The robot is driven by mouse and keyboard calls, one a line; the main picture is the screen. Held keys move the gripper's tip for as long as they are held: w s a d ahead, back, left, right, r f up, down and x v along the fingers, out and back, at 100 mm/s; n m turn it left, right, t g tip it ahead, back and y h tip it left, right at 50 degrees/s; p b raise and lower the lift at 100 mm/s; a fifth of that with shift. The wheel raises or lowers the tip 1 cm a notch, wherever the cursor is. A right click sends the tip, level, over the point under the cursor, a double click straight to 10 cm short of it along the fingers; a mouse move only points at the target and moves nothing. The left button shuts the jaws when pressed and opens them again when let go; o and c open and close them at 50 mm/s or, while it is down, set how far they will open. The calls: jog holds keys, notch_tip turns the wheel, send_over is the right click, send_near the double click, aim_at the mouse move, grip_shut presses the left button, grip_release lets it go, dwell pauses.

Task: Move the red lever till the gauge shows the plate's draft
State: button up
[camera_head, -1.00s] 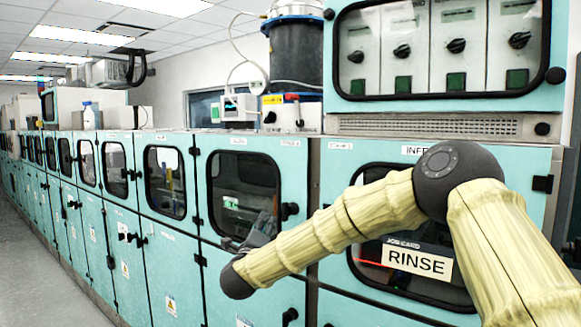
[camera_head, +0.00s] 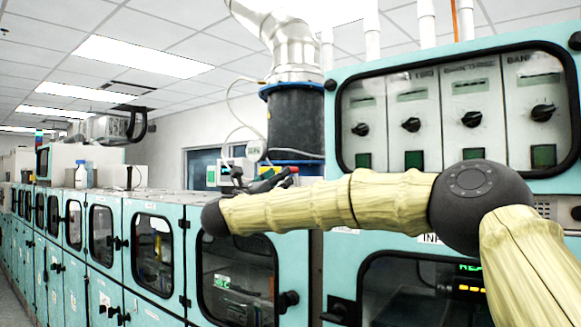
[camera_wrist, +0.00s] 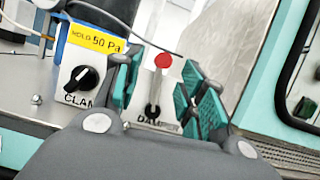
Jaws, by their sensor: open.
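The red lever's round knob (camera_wrist: 163,61) shows in the wrist view, with its dark slot and a partly hidden "DAMPER" label below. My gripper (camera_wrist: 162,78) is open, its green-padded fingers left and right of the lever; I see no contact. In the head view my gripper (camera_head: 262,182) is at cabinet-top height, with a red tip (camera_head: 294,169) just beyond it. The yellow plate (camera_wrist: 94,38) appears to read "HOLD 50 Pa". A small round dial (camera_head: 254,151), perhaps the gauge, hangs by the dark drum; its reading is too small to tell.
A black clamp knob (camera_wrist: 82,79) on a white panel sits left of the lever. A dark drum (camera_head: 296,120) stands behind my gripper. A white display box (camera_head: 234,172) is to its left. The tall teal cabinet (camera_head: 345,80) rises to the right.

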jog(key=p+x, duration=0.1)
jog(key=x, duration=0.1)
jog(key=p+x, duration=0.1)
jog(key=x, duration=0.2)
jog(key=shift+s+r, duration=0.25)
jog(key=shift+r, duration=0.05)
jog(key=shift+w+d+r+p, duration=0.1)
jog(key=shift+w+d+p, duration=0.25)
jog(key=shift+w, duration=0.25)
grip_shut()
